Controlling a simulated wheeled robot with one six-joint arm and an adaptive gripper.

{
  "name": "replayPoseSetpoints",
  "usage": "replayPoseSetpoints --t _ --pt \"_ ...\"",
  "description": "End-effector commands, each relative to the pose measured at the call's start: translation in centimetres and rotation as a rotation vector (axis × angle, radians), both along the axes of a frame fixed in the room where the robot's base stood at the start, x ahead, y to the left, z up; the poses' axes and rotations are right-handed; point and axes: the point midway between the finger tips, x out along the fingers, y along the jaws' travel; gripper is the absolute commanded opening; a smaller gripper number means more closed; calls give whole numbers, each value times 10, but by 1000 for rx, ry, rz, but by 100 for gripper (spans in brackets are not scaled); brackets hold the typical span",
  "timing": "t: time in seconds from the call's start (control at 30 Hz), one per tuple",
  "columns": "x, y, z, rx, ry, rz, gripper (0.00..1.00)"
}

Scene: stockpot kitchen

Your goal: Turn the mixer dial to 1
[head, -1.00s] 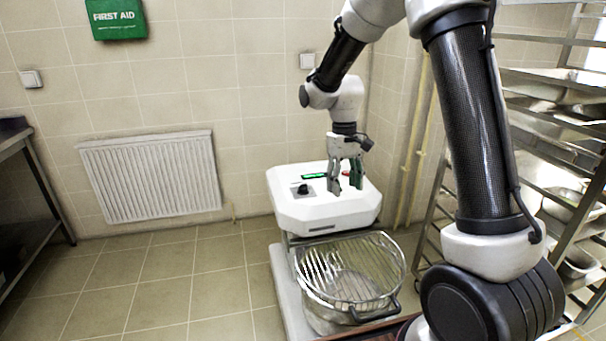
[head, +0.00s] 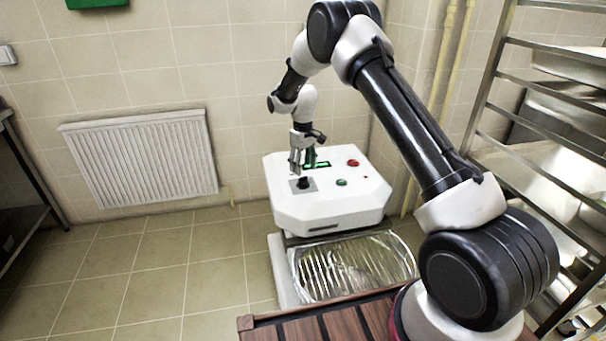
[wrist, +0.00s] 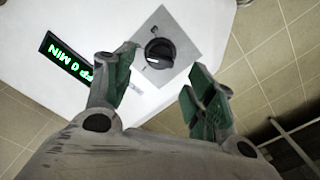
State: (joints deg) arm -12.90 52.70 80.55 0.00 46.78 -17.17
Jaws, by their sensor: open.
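The white mixer head (head: 345,205) stands in front of the tiled wall. Its black dial (head: 303,183) sits on a grey square plate at the left of the top. In the wrist view the dial (wrist: 160,53) lies beyond the fingertips, between their lines, with a white mark at its lower left edge. My gripper (head: 303,171) is open above the dial; its green-padded fingers (wrist: 163,85) are apart and show no contact with the dial. The lit green display (wrist: 68,60) reads partly "0 MIN", upside down; the left finger hides part of it.
A green button (head: 342,182) and a red button (head: 353,162) are on the mixer top, right of the dial. A steel rack (head: 490,100) stands at right, a radiator (head: 143,160) at left. Floor at left is clear.

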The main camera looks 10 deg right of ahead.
Motion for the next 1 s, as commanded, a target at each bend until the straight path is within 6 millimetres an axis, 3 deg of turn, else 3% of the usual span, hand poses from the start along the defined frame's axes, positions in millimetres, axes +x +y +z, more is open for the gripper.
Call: replayPoseSetpoints --t 0.23,0.6,0.83,0.87,1.0 --pt "0 0 -36 -1 1 -1 55" --pt "0 0 -44 1 -1 -1 55" --pt "0 0 -43 1 -1 -1 13" --pt "0 0 -43 1 -1 -1 10" --pt "0 0 -43 1 -1 0 10"
